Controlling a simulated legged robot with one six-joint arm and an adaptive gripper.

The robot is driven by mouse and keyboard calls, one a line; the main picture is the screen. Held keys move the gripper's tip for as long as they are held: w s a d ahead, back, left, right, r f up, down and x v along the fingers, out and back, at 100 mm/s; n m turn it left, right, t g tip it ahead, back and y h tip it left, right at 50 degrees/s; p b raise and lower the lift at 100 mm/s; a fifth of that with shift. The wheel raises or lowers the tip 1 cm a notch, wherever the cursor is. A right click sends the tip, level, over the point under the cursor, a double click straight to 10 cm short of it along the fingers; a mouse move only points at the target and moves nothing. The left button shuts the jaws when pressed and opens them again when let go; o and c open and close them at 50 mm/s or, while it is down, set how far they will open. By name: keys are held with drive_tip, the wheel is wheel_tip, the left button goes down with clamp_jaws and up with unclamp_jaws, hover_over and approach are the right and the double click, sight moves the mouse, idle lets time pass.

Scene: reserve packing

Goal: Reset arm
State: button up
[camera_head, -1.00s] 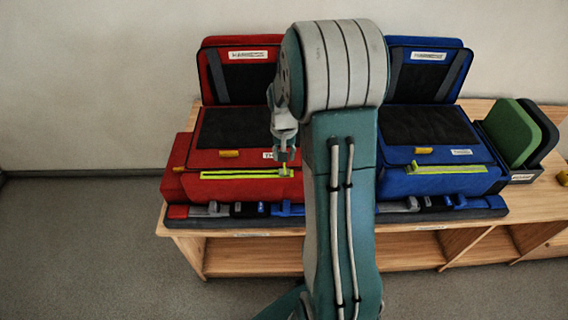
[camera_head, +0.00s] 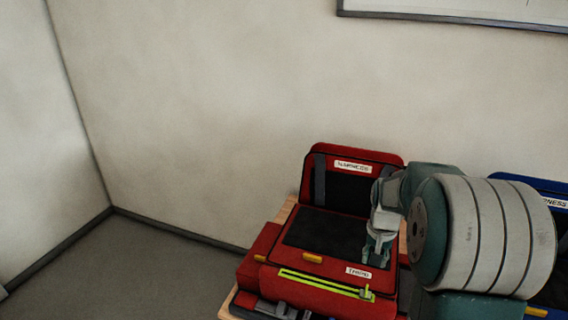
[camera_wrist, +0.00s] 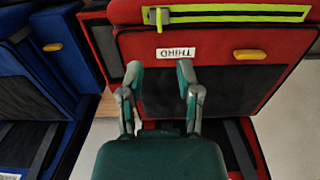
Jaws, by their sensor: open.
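My gripper (camera_head: 377,252) is open and empty above the right part of the red case (camera_head: 262,245) in the head view. In the wrist view my gripper (camera_wrist: 160,80) shows two spread fingers with nothing between them. The red case (camera_wrist: 283,45) lies beyond the fingertips, with a white "THIRD" label (camera_wrist: 177,53), a yellow tab (camera_wrist: 250,54) and a lime zipper strip (camera_wrist: 235,13). In the head view its open lid (camera_head: 353,167) stands against the wall side. My arm hides part of the space between the cases.
A blue case (camera_head: 555,203) stands to the right, mostly hidden behind my arm; it also shows at the left of the wrist view (camera_wrist: 85,50). The wooden bench (camera_head: 284,211) carries the cases. The floor (camera_head: 140,270) at the left is clear. A framed board (camera_head: 460,20) hangs on the wall.

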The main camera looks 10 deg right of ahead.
drive_tip(key=s+a+r+n+t, duration=0.25)
drive_tip(key=s+a+r, duration=0.35)
drive_tip(key=a+r, duration=0.45)
drive_tip(key=s+a+r+n+t, duration=0.3)
drive_tip(key=s+a, duration=0.6)
drive_tip(key=s, duration=0.3)
drive_tip(key=shift+s+n, duration=0.15)
drive_tip(key=shift+n, duration=0.5)
drive_tip(key=shift+d, duration=0.1)
